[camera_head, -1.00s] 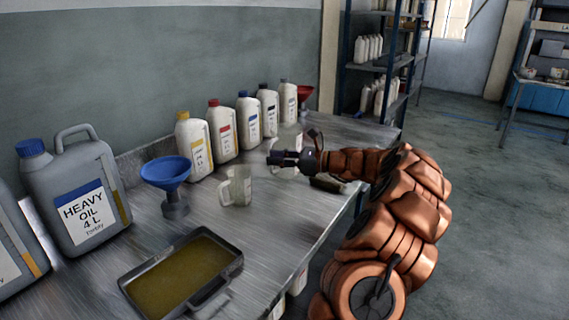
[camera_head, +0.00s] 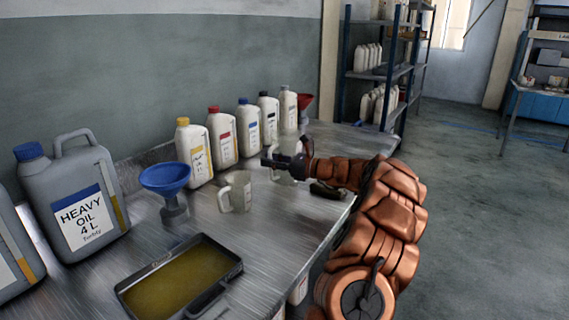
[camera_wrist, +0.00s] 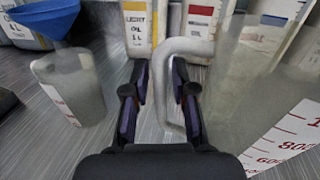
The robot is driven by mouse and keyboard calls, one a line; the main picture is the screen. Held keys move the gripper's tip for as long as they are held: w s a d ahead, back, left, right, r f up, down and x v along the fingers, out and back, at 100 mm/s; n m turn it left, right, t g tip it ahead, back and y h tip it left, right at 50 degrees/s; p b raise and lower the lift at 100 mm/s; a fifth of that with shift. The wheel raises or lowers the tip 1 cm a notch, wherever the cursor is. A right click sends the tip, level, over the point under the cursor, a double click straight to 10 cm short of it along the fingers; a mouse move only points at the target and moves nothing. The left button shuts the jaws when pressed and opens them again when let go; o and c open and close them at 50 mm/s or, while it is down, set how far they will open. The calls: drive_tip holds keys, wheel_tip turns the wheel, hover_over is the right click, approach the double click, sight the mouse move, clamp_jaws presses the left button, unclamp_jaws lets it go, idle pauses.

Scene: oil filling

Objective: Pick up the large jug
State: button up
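The large jug (camera_wrist: 245,90) is clear, with printed measure marks, and fills the right of the wrist view. Its handle (camera_wrist: 163,85) rises between my two fingers. My gripper (camera_wrist: 160,95) is open, with one finger on each side of the handle's upright bar; I cannot tell whether either touches it. In the head view the large jug (camera_head: 288,147) stands on the bench, partly hidden behind my gripper (camera_head: 272,160). A smaller clear jug (camera_head: 236,192) stands nearer, left of my gripper; it also shows in the wrist view (camera_wrist: 72,88).
Several white oil bottles (camera_head: 222,137) line the wall behind the jugs. A blue funnel (camera_head: 166,178), a grey heavy oil can (camera_head: 75,195) and an oil-filled tray (camera_head: 232,270) are to the left. A red funnel (camera_head: 304,102) stands at the back. A dark item (camera_head: 325,190) lies near the bench edge.

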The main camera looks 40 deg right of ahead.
drive_tip(key=shift+w, duration=0.1)
clamp_jaws()
idle(0.3)
drive_tip(key=shift+r, duration=0.1)
